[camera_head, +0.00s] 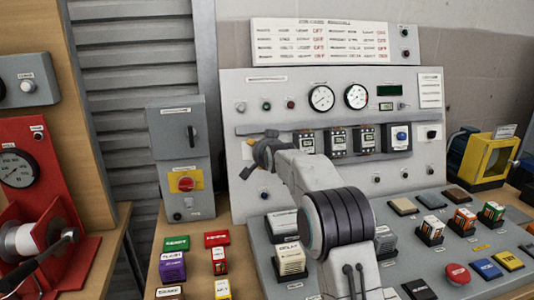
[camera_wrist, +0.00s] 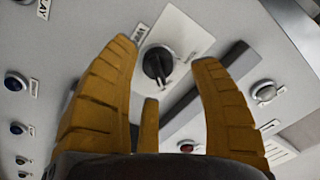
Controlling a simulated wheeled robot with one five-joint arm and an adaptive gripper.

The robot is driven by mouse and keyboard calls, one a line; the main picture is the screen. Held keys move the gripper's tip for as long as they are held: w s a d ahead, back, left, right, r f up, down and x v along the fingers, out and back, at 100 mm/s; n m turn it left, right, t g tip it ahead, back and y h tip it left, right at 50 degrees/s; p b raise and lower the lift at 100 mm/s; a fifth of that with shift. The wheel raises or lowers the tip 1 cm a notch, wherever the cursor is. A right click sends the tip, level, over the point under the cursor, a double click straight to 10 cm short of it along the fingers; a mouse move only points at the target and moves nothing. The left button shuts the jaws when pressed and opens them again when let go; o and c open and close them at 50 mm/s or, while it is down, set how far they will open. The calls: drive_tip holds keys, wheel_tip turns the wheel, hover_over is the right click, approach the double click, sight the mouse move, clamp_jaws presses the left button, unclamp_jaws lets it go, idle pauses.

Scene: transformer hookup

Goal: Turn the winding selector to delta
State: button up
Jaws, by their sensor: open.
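A black rotary knob (camera_wrist: 157,65) on a white plate shows in the wrist view, ahead of my gripper (camera_wrist: 166,58). I take it to be the winding selector; its label (camera_wrist: 140,33) is too blurred to read surely, and its pointed position cannot be told. No contact with the knob shows. In the head view my gripper (camera_head: 248,157) is at the left part of the upright grey panel (camera_head: 232,98), and it hides the knob there.
Beside the knob are a dark bar (camera_wrist: 205,92) and a silver knob (camera_wrist: 264,91). Blue buttons (camera_wrist: 17,82) line the panel's left. In the head view, gauges (camera_head: 321,98) and modules (camera_head: 337,140) sit right of my gripper. Labelled blocks (camera_head: 172,266) lie on the bench below.

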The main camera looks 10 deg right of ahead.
drive_tip(key=v, duration=1)
drive_tip(key=shift+s, duration=0.1)
drive_tip(key=s+f+n+g, duration=0.1)
drive_tip(key=s+f+g, duration=0.1)
drive_tip(key=s, duration=0.5)
drive_tip(key=s+f+n+g, duration=0.1)
drive_tip(key=s+f, duration=0.2)
drive_tip(key=s, duration=0.3)
drive_tip(key=s+f+n+g, duration=0.2)
drive_tip(key=s, duration=0.5)
drive_tip(key=shift+s+f+g, duration=0.3)
drive_tip(key=shift+s, duration=0.05)
drive_tip(key=s+f+n+g, duration=0.2)
drive_tip(key=s+f+g, duration=0.15)
drive_tip(key=s, duration=0.85)
drive_tip(key=s+f+n+g, duration=0.2)
drive_tip(key=s+f, duration=0.3)
drive_tip(key=s, duration=0.7)
drive_tip(key=w+p+v, duration=0.3)
drive_tip(key=p+v, duration=0.9)
drive_tip(key=shift+r+t, duration=0.35)
drive_tip(key=shift+r, duration=0.25)
drive_tip(key=shift+w, duration=0.15)
